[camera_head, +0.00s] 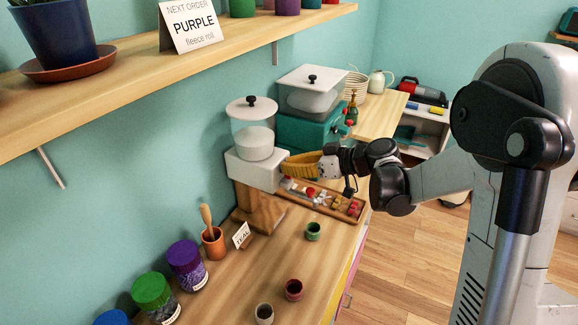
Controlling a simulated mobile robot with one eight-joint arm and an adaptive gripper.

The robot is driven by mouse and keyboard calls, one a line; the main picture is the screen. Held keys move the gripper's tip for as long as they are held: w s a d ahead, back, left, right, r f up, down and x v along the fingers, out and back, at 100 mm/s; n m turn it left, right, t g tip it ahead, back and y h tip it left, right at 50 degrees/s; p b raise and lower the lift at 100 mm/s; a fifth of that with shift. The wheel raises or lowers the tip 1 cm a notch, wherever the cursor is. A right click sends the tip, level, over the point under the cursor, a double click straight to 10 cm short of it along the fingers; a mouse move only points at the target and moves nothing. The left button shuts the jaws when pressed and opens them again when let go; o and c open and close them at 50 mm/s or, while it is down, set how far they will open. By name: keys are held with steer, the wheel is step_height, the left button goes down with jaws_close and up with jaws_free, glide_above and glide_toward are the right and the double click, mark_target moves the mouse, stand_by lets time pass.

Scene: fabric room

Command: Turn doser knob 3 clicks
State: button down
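The doser (255,168) is a white box on a wooden stand, with a clear hopper of pale powder and a black-knobbed lid above. A yellow ribbed piece (301,165) shows just right of the box; I cannot tell whether it is the doser's knob or a separate thing behind it. My gripper (326,166) is right of the doser, pointing left at the yellow piece. It overlaps the piece's right end in view; contact is unclear. The fingers are small and partly hidden, so their opening does not show.
A wooden tray (351,217) of small colourful items lies below my gripper. A second, teal machine (301,130) stands behind. A shelf overhangs upper left.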

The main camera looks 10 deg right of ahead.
steer(key=m, duration=0.1)
steer(key=m+g, duration=0.1)
steer(key=y, duration=0.1)
steer(key=shift+w+d+f+m+b, duration=0.15)
steer(key=shift+w+d+m+b, duration=0.15)
steer(key=shift+m+b, duration=0.1)
steer(key=m, duration=0.1)
steer(key=g+y, duration=0.1)
steer(key=m+b, duration=0.1)
steer(key=shift+w+d+f+m+y, duration=0.1)
steer(key=shift+w+f+m+y, duration=0.15)
steer(key=shift+m+y, duration=0.05)
steer(key=shift+w+d+f+m+g+y+b, duration=0.1)
steer(key=shift+f+m+g+y+b, duration=0.1)
steer(key=shift+m+y+b, duration=0.7)
steer(key=shift+w+f+m+g+y+b, duration=0.1)
steer(key=shift+f+m+g+y+b, duration=0.15)
steer(key=shift+m, duration=1.2)
steer(key=shift+d+f+m+g+y+b, duration=0.15)
steer(key=shift+m+y+b, duration=0.45)
steer(key=shift+m, duration=0.55)
steer(key=shift+a, duration=0.1)
steer(key=c, duration=1.6)
jaws_free()
steer(key=shift+o, duration=0.2)
steer(key=shift+r, duration=0.1)
